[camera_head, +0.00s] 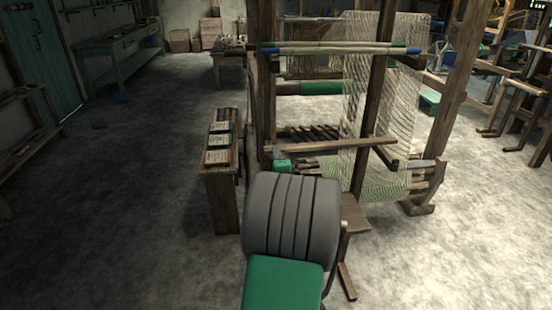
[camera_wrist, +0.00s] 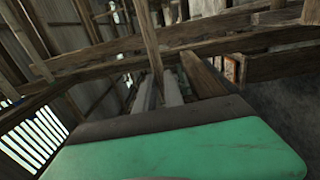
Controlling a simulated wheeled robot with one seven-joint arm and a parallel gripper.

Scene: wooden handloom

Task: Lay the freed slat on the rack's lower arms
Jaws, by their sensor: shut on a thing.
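A long pale wooden slat (camera_head: 340,148) lies nearly level across the front of the loom in the head view. My green gripper hand (camera_head: 281,166) shows just under its left part, beyond my grey arm. The left lower arm is not clearly visible.
The loom's upper bar with blue and green ends (camera_head: 340,49) crosses above. Pale warp threads (camera_head: 395,80) hang behind the dark post (camera_head: 376,90). A narrow wooden stand with boxes (camera_head: 222,190) is close on the left. Open floor (camera_head: 110,210) lies farther left.

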